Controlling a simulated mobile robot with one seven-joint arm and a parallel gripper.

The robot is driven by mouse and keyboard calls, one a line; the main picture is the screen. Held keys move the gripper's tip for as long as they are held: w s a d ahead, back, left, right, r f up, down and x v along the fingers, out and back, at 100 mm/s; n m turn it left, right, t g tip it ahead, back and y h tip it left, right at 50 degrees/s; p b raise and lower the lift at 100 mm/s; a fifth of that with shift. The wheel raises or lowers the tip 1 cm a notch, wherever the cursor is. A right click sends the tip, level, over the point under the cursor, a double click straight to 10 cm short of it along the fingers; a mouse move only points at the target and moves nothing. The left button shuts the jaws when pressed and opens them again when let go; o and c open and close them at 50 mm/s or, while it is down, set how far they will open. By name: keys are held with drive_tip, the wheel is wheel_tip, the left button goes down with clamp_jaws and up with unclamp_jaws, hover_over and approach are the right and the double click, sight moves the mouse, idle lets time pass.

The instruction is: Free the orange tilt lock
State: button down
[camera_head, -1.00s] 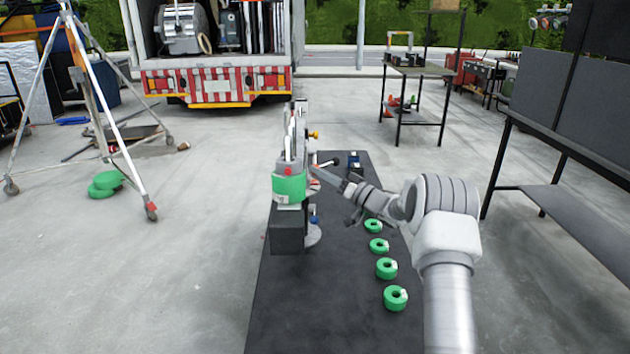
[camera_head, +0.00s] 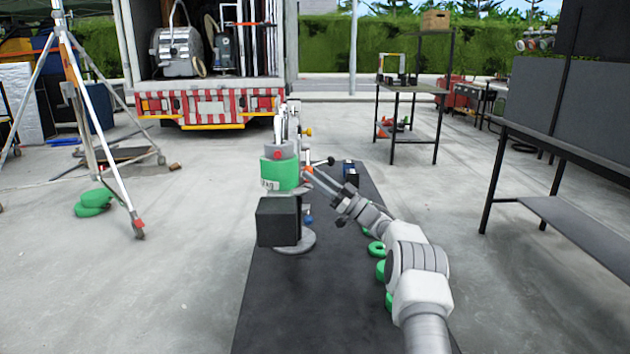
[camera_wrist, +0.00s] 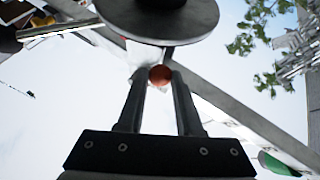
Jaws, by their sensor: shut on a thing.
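The orange tilt lock (camera_head: 309,169) sits on the right side of a camera head with a green band (camera_head: 281,175). My gripper (camera_head: 314,174) reaches it from the lower right, its fingers shut on the lock. In the wrist view the lock shows as a round orange-red end (camera_wrist: 160,75) between the two dark fingertips of my gripper (camera_wrist: 157,78). A grey disc (camera_wrist: 160,20) is just beyond the fingertips. The rest of the lock is hidden or too small to tell.
A black box (camera_head: 278,221) juts from the head's near side, above a round grey base (camera_head: 297,243) on the dark bench (camera_head: 290,310). A black-knobbed lever (camera_head: 331,160) is close right of the lock. Green rings (camera_head: 376,250) lie partly behind my arm.

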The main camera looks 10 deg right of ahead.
drive_tip(key=shift+w+f+n+g+y, duration=0.25)
drive_tip(key=shift+w+n+g+y, duration=0.2)
drive_tip(key=shift+n, duration=0.45)
drive_tip(key=shift+s, duration=0.1)
drive_tip(key=c, duration=0.6)
unclamp_jaws()
drive_tip(key=shift+d, duration=0.1)
drive_tip(key=p+v, duration=0.2)
drive_tip(key=v, duration=1)
